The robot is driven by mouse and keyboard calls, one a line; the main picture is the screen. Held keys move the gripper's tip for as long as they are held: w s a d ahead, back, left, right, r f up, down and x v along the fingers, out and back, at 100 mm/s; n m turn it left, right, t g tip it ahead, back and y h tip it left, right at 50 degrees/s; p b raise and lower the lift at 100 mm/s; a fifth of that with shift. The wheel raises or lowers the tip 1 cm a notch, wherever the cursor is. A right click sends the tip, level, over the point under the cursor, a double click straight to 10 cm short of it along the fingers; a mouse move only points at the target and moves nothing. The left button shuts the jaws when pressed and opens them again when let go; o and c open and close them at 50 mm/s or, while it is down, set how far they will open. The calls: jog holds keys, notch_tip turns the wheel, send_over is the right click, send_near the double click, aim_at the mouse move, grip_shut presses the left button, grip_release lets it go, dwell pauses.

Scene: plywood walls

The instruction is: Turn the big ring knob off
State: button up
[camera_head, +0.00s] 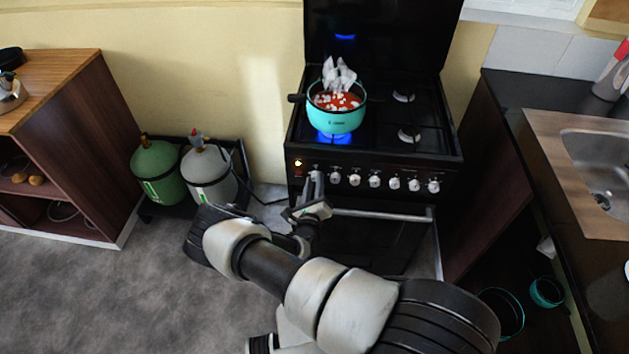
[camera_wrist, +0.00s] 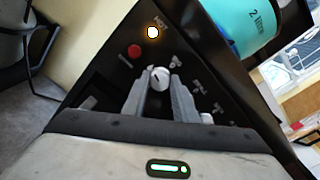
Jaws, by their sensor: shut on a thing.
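The black stove (camera_head: 375,145) has a row of white knobs along its front panel. My gripper (camera_head: 316,180) reaches the left end of this row, and its fingers hide most of the knob there. In the wrist view, a white knob (camera_wrist: 159,77) sits between the two fingers of my gripper (camera_wrist: 160,86), which is shut on it. A small printed mark lies beside it, too small to read. A blue flame (camera_head: 334,137) burns under a teal pot (camera_head: 335,115) on the front left burner. The other knobs (camera_head: 375,181) stand free to the right.
An orange light (camera_wrist: 152,32) glows and a red button (camera_wrist: 134,51) sits by the held knob. The oven handle (camera_head: 375,214) lies below the knobs. A green gas bottle (camera_head: 156,170) and a grey one (camera_head: 207,172) stand left. A sink counter (camera_head: 580,165) is at right.

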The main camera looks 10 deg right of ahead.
jog(key=m+p, duration=0.1)
jog(key=m, duration=0.6)
jog(key=shift+p, duration=0.3)
jog(key=m+p, duration=0.1)
jog(key=m, duration=0.5)
jog(key=shift+d+m+t, duration=0.1)
jog(key=shift+m+t, duration=0.2)
jog(key=shift+t, duration=0.1)
jog(key=o, duration=1)
jog(key=shift+o, duration=0.2)
jog(key=v, duration=1.7)
jog(key=shift+s+b, duration=0.3)
jog(key=shift+b, duration=0.1)
jog(key=shift+d, duration=0.1)
